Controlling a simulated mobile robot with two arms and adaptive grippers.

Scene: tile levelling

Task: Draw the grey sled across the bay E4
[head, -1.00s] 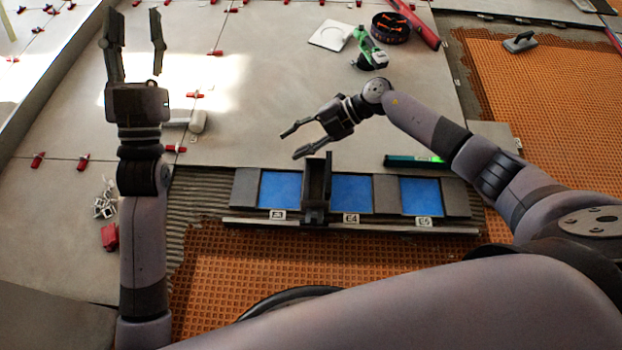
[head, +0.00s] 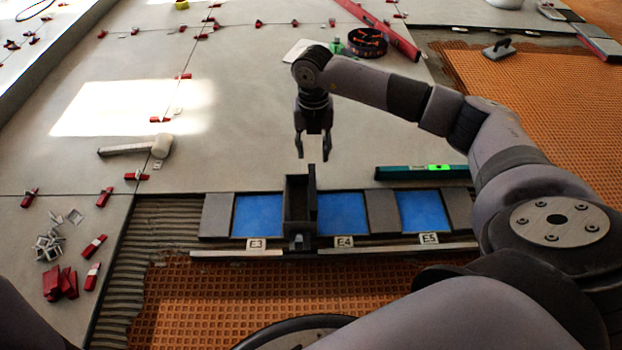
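The grey sled (head: 299,205) is a dark, upright box-like piece standing across the rail between the blue bay E3 (head: 258,215) and the blue bay E4 (head: 343,213). Its low front foot rests on the rail by the E3 and E4 labels. My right gripper (head: 314,155) points down just behind and above the sled, its two fingers apart with nothing between them. It appears clear of the sled. My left gripper is out of the picture.
Bay E5 (head: 422,211) lies to the right, and a green-lit level (head: 422,172) lies behind it. A mallet (head: 135,148), red wedges (head: 60,283) and white clips (head: 47,243) lie on the left tiles. An orange mat (head: 200,305) lies in front.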

